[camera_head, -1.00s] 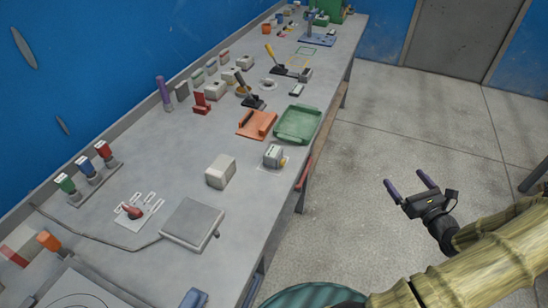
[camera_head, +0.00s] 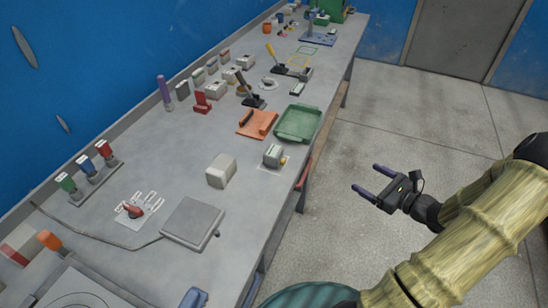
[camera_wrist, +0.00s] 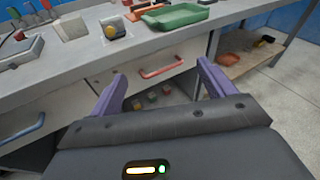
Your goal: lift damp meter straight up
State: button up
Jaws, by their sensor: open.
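A small grey-green boxy device with a yellow part, which looks like the damp meter (camera_head: 273,155), stands on a pale square near the bench's front edge. It also shows in the wrist view (camera_wrist: 113,29), at the upper left, above and beyond the fingers. My gripper (camera_head: 366,178) is open and empty, with two purple fingers apart. It hangs over the floor to the right of the bench, clear of the meter. In the wrist view the fingers (camera_wrist: 160,72) point toward the bench front.
A red drawer handle (camera_wrist: 162,67) sticks out from the bench front.

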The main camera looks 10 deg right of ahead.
jog(key=s+a+n+g, duration=0.3)
jog(key=a+n+g, duration=0.45)
jog(key=a, duration=0.25)
jog(key=s+a+n+g, duration=0.3)
jog(key=a+n+g, duration=0.3)
jog(key=a+n, duration=0.25)
jog(key=s+a+r+n+t+h, duration=0.2)
jog(key=a+r+n+h, duration=0.4)
jog(key=n, duration=0.7)
jog(key=shift+s+r+h, duration=0.2)
jog(key=shift+r+h, duration=0.2)
jog(key=shift+h, duration=0.2)
